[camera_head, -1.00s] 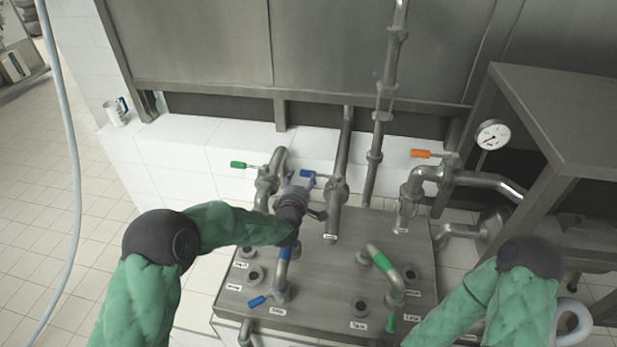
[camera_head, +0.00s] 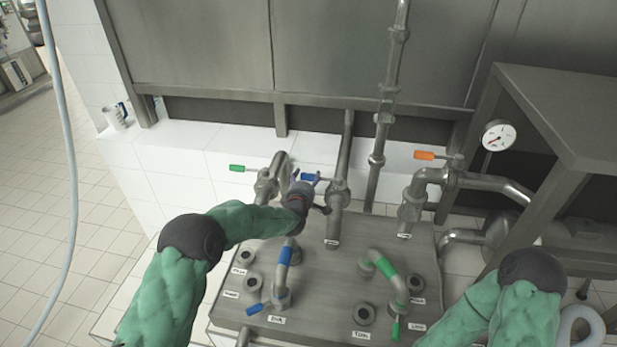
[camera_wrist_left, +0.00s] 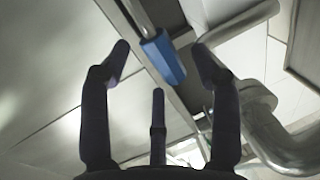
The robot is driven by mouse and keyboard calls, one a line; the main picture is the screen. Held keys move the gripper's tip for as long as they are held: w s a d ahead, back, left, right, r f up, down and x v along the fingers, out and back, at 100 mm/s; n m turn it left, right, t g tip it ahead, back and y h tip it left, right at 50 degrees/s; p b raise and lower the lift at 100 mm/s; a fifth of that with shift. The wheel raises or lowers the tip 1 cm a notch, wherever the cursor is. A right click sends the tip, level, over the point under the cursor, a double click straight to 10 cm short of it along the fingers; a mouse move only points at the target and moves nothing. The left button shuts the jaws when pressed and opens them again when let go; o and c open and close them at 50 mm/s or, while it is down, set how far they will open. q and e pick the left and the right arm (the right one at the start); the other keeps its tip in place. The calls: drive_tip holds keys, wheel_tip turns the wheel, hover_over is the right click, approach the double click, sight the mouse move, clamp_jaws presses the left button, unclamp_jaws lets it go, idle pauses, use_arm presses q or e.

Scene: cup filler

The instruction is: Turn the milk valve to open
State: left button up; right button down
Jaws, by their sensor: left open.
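A blue valve handle (camera_head: 310,177) sits on an upright pipe behind the metal panel. A green handle (camera_head: 237,168) is to its left and an orange handle (camera_head: 424,155) to its right. I cannot tell from any readable label which is the milk valve. My left gripper (camera_head: 304,188) is open at the blue handle and partly covers it. In the left wrist view, the blue handle (camera_wrist_left: 163,58) lies beyond and between the spread dark fingers of the left gripper (camera_wrist_left: 163,68), with no clear contact. My right gripper is out of view; only that arm shows.
The metal panel (camera_head: 330,290) carries two bent pipes, one with a blue band (camera_head: 286,256) and one with a green band (camera_head: 386,267), plus several ports. A pressure gauge (camera_head: 498,135) is at right. A mug (camera_head: 114,116) stands on the white tiled ledge (camera_head: 180,135).

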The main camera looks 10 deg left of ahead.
use_arm(q)
drive_tip(key=shift+w+f, duration=0.15)
drive_tip(key=shift+w, duration=0.55)
drive_tip(key=shift+w+f, duration=0.15)
drive_tip(key=shift+w, duration=0.55)
clamp_jaws()
